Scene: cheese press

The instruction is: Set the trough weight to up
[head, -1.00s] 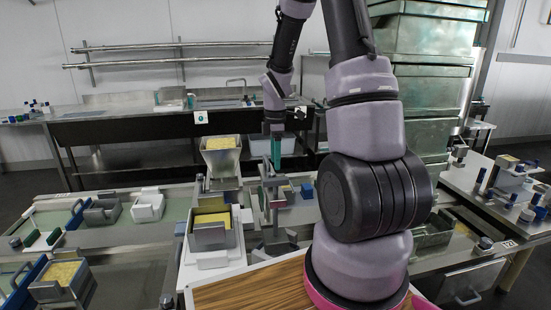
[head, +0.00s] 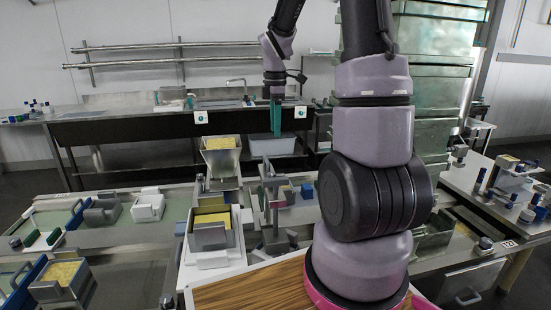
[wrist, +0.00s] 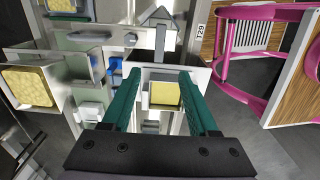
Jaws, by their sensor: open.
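My gripper (head: 276,132) is raised above the press bench in the head view, fingers pointing down. Its two green fingers are apart and empty in the wrist view (wrist: 160,84). Between them, lower down, is a metal holder with a yellow block (wrist: 164,94); I see no contact. In the head view, a grey metal trough (head: 209,238) with yellow contents stands at the centre left of the bench. A grey upright post with arms (head: 276,215) stands just right of it, below my gripper. I cannot tell which part is the trough weight, or its position.
A metal hopper with yellow contents (head: 221,158) stands behind the trough. Blue blocks (head: 307,190) lie right of the post. Stacked green bins (head: 432,80) rise at back right.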

